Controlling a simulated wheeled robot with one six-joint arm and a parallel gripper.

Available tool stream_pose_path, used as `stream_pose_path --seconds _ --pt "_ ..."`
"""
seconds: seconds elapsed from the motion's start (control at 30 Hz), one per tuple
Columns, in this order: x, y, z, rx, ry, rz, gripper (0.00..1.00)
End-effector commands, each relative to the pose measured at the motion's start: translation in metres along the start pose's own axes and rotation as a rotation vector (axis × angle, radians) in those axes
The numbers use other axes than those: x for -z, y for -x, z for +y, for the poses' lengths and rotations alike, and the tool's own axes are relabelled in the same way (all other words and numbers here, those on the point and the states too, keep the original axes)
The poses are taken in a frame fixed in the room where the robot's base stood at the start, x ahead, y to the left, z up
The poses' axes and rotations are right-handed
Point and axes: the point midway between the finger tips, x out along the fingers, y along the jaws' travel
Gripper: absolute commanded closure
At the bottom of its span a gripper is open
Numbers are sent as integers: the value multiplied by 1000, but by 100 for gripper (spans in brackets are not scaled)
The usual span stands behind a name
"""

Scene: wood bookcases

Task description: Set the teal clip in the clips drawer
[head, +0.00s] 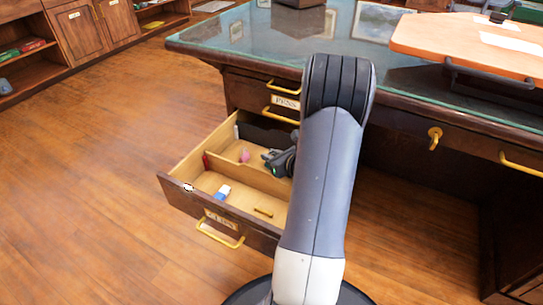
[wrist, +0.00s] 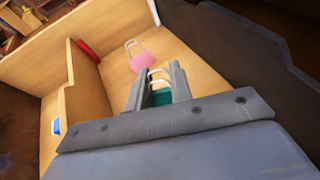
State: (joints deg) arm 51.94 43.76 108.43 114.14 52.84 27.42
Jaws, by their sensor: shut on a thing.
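The clips drawer (head: 176,191) is pulled open at the desk's left side, its front label reading roughly "CLIPS". A divider (head: 250,172) splits it into a back and a front compartment. My gripper (head: 270,156) is low over the back compartment. In the wrist view my gripper (wrist: 160,88) is shut on the teal clip (wrist: 161,98), whose pale wire loop sticks out between the fingers. Drawer floor shows just beyond it; I cannot tell whether the clip touches it. The teal clip is not distinguishable in the head view.
A pink clip (head: 244,156) lies in the back compartment, also in the wrist view (wrist: 142,60). A blue-and-white block (head: 223,192) and a brass-coloured piece (head: 263,212) lie in front. A red item (head: 206,161) is at the left wall. The pens drawer (head: 285,102) above is shut.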

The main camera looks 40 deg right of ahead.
Motion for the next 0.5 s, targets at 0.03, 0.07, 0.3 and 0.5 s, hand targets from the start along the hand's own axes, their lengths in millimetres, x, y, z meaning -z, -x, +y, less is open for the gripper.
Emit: stream_pose_path --seconds 0.03,0.07,0.3,0.5 --pt "3 -1 0 0 0 0 100" --pt "4 -1 0 0 0 0 100" --pt "5 -2 0 0 0 1 77" --pt "5 -2 0 -1 0 1 60"
